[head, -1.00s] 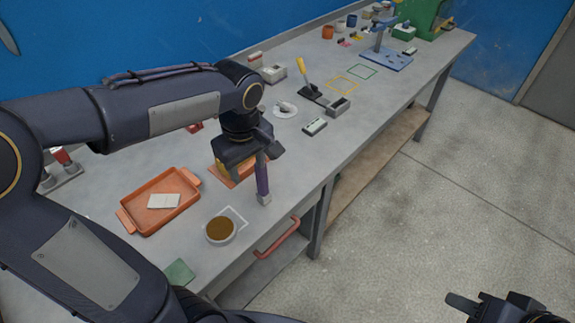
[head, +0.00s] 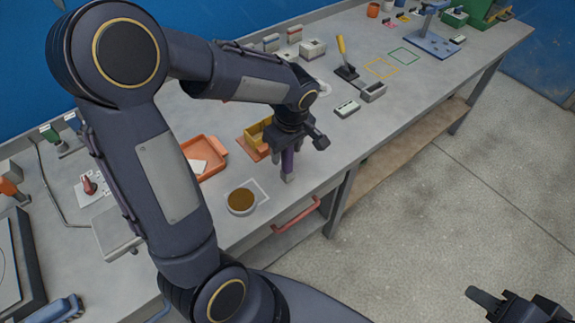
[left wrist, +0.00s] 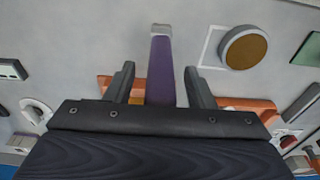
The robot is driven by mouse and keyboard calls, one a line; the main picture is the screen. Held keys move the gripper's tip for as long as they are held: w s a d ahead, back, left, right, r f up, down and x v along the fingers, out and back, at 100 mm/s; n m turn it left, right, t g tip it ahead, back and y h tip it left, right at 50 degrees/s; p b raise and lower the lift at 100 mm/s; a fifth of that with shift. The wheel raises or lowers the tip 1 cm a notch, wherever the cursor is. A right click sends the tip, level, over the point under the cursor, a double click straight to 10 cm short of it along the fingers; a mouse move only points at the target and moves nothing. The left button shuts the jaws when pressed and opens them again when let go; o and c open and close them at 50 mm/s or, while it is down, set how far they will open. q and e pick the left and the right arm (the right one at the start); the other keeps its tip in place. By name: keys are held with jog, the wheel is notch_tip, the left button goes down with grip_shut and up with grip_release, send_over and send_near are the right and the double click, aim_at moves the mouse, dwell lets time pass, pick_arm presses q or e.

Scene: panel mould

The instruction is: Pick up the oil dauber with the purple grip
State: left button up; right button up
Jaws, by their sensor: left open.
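The oil dauber with the purple grip (head: 287,163) is upright near the front edge of the bench, with a pale block at its lower end. In the left wrist view its purple grip (left wrist: 161,72) lies between the fingers of my left gripper (left wrist: 159,70), with a gap on both sides. My left gripper is open around it; the dauber's upper end is hidden. In the head view my left gripper (head: 292,143) is over the dauber. My right gripper (head: 497,304) is at the lower right, away from the bench, its jaws unclear.
A round dish of brown liquid (head: 241,201) stands left of the dauber, close by. An orange tray (head: 214,158) and a yellow bin (head: 258,133) are behind it. A red handle (head: 297,213) sticks out from the bench front. A grey box (head: 372,91) stands farther right.

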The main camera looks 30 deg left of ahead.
pick_arm(q)
jog(key=c, duration=1.1)
jog(key=shift+o, duration=0.2)
jog(key=shift+r, duration=0.15)
